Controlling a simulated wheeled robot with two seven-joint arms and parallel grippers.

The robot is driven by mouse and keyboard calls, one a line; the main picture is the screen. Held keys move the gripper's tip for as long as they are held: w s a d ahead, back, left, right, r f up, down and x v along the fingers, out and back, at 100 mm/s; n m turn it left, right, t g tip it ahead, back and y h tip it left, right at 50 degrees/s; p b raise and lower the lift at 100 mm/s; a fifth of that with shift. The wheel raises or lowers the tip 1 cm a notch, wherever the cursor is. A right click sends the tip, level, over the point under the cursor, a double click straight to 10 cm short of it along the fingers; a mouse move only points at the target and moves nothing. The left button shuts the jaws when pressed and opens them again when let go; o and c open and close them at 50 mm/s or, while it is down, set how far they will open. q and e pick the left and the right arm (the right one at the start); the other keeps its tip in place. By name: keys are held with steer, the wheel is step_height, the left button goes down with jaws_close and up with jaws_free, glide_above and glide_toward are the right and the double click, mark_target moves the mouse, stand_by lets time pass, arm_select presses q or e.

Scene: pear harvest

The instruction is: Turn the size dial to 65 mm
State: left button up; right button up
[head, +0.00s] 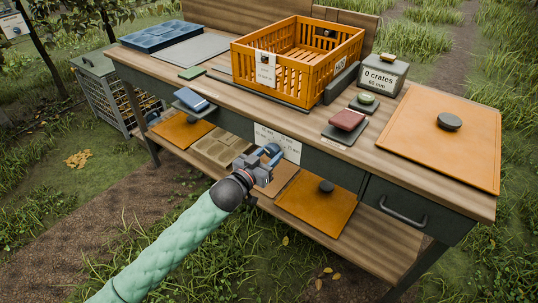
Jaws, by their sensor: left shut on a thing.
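A white label plate (291,150) with small size marks is fixed to the front edge of the bench; its print is too small to read fully. My left gripper (268,160) reaches up to it from below left and is shut on the dark size dial (271,149) in front of the plate. The fingers hide part of the dial, and where it points cannot be told. A grey counter box (383,79) at the back right reads "0 crates" and "60 mm". My right gripper is not in view.
An orange crate (298,92) stands on the bench (232,98). An orange board (448,128) with a dark knob lies at the right. Blue, red and green pads sit along the bench. A drawer handle (402,212) juts out at front right. Grass in front is open.

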arm_select(q)
steer(key=shift+r+m+p, duration=0.1)
steer(key=shift+m+p, duration=0.2)
steer(key=shift+p, duration=0.05)
steer(key=m+p, duration=0.4)
steer(key=shift+a+r, duration=0.1)
steer(key=shift+w+m+p, duration=0.1)
steer(key=shift+m+p, duration=1.3)
steer(key=shift+m, duration=0.6)
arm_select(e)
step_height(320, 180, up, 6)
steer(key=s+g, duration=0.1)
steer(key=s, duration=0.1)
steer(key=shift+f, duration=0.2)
arm_select(q)
steer(key=shift+f, duration=0.2)
steer(key=o, duration=1)
steer(key=shift+c, duration=0.2)
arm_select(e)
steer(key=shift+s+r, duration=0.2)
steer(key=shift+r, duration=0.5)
arm_select(q)
steer(key=shift+a, duration=0.1)
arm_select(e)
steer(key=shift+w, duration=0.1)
